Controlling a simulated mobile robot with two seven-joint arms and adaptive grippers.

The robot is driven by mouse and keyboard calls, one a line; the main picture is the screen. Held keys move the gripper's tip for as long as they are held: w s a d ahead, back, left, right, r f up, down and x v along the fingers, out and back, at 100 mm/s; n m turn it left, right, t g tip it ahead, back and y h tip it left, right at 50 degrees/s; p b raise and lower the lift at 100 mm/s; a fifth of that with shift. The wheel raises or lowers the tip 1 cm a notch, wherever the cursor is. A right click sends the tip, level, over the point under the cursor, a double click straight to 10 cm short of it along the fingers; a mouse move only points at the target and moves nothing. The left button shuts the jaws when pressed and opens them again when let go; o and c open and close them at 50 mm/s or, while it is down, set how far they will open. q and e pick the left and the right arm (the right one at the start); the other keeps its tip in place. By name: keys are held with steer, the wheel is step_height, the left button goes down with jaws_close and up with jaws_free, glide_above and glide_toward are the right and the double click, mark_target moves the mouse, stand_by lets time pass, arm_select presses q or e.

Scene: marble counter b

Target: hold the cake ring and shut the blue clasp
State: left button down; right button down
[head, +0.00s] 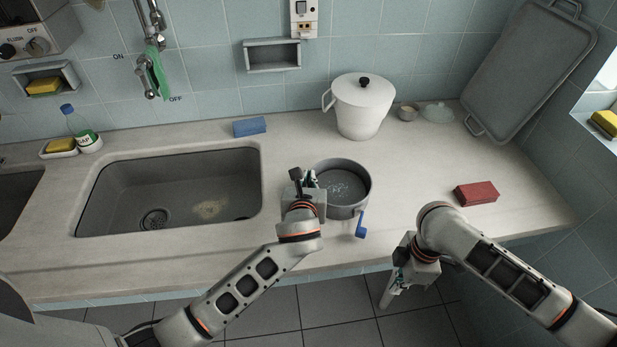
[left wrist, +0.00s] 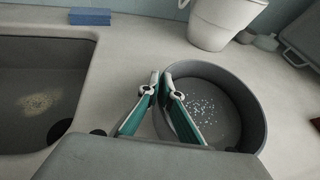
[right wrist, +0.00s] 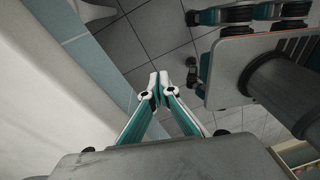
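The cake ring (head: 343,188) is a round dark grey metal ring standing on the counter right of the sink. It also shows in the left wrist view (left wrist: 245,105). The blue clasp (head: 361,226) juts out from the ring's front right side, its lever standing away from the wall. My left gripper (head: 312,178) is at the ring's left wall. In the left wrist view its fingers (left wrist: 162,80) straddle the wall and look closed on it. My right gripper (head: 388,299) is in front of the counter edge, below the clasp, its fingertips together and empty (right wrist: 160,80).
A red sponge block (head: 476,193) lies to the right, and a blue block (head: 249,126) behind the sink (head: 180,190). A white lidded pot (head: 360,106) stands behind the ring. A large grey tray (head: 530,70) leans at the back right. Counter between ring and red block is clear.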

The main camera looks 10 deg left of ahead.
step_height(320, 180, up, 6)
steer(key=w+d+f+n, duration=0.1)
steer(key=w+d, duration=0.1)
steer(key=w, duration=0.1)
steer(key=w+a+r+y, duration=0.1)
steer(key=a+r+y, duration=0.15)
steer(key=r, duration=0.55)
steer(key=w+a+r+g+y, duration=0.15)
steer(key=a+r, duration=0.25)
steer(key=r, duration=0.4)
steer(key=a+r+t+y, duration=0.1)
steer(key=a+r+y, duration=0.25)
steer(key=r, duration=0.55)
steer(key=s+a+r+n+g+y, duration=0.1)
steer(key=s+a+r+y, duration=0.2)
steer(key=r, duration=0.9)
steer(key=s+a+r+g+y, duration=0.2)
steer(key=a+r, duration=0.2)
steer(key=r, duration=0.9)
steer(key=shift+w+d+f+n+t+h, duration=1)
steer(key=shift+f+h, duration=1.3)
steer(key=shift+f, duration=5.15)
steer(key=shift+w+d+f+n+t+h, duration=0.5)
steer(key=shift+w+d+f+n+h, duration=1.35)
steer(key=shift+f, duration=5.6)
steer(key=shift+w+d+f+n+t+h, duration=0.85)
steer(key=shift+f+h, duration=1.85)
steer(key=shift+f, duration=4.75)
